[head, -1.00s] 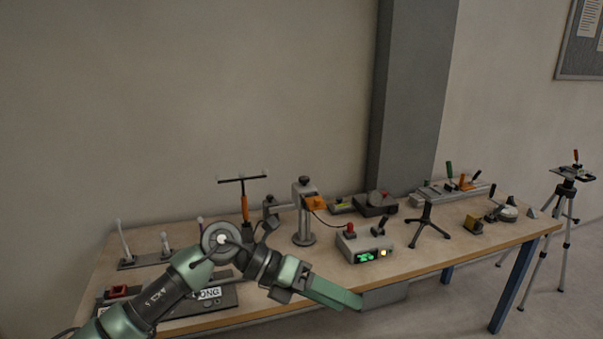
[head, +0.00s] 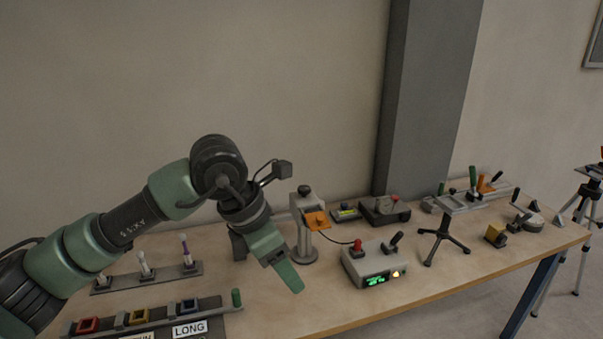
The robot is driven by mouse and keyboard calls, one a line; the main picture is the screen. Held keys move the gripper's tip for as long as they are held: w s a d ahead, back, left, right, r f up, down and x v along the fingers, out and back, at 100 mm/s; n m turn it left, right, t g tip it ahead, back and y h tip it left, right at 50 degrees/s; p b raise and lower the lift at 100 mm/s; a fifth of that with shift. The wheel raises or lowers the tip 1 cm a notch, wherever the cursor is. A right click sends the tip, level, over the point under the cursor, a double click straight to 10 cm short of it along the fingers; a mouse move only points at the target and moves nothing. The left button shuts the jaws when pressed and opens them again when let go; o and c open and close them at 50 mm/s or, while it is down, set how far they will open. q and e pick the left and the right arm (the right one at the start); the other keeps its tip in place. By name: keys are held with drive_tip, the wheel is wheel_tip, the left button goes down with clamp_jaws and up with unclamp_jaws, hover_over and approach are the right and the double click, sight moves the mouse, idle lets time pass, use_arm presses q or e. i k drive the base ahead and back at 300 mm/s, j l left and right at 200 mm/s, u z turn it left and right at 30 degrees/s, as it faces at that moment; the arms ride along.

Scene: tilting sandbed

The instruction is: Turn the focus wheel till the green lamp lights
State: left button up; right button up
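A grey box (head: 372,264) on the bench has a green lit display (head: 376,280), a glowing yellow lamp (head: 396,274), a red knob and a black lever on top. A cable joins it to a grey upright stand (head: 304,236) with an orange plate (head: 316,219) and a dark knob (head: 304,190) on top. I cannot tell which part is the focus wheel. My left gripper (head: 290,278) points down and right, in front of the stand and left of the box, apparently touching neither. Its fingers overlap, so its opening is unclear. My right gripper is not in view.
A black tripod stand (head: 442,235) is right of the box. A dark unit (head: 384,210) and a rail with coloured handles (head: 474,197) are behind. Bare bench lies in front.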

sight(304, 190)
drive_tip(key=i, duration=1.35)
